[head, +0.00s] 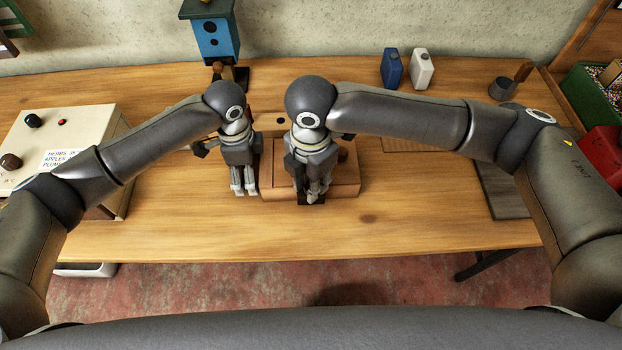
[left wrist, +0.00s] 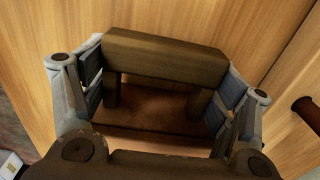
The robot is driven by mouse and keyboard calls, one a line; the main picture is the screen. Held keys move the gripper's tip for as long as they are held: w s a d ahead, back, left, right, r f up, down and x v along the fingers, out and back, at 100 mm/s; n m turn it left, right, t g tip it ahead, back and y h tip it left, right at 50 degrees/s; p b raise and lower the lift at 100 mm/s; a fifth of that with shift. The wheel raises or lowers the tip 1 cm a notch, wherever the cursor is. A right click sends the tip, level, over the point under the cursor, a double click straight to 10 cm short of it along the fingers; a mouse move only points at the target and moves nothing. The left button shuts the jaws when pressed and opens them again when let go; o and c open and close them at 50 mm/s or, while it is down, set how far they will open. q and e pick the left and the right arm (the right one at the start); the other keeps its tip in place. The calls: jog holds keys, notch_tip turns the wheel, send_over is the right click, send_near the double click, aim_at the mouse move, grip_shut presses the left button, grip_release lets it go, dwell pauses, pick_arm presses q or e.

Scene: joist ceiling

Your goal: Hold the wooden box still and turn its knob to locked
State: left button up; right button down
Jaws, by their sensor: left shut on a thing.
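The reddish-brown wooden box (head: 346,188) sits on the bench in the head view. A round brown knob (head: 343,155) partly shows on it behind my right gripper. My left gripper (head: 243,191) is at the box's left end. In the left wrist view its fingers (left wrist: 165,85) are shut on the ends of a dark wooden bar (left wrist: 165,58), which stands on two posts over a reddish-brown surface (left wrist: 150,115). My right gripper (head: 312,198) points down over the box's front part, beside a dark piece. Its fingers overlap, so I cannot tell whether they hold anything.
A cream appliance with knobs (head: 60,130) stands at left. A blue birdhouse (head: 214,38), a blue can (head: 391,68) and a white can (head: 421,69) stand at the back. A dark board (head: 505,190) lies at right. The bench front is mostly clear.

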jog(key=shift+n, duration=0.5)
jog(key=c, duration=1.2)
grip_release()
notch_tip(320, 180, up, 12)
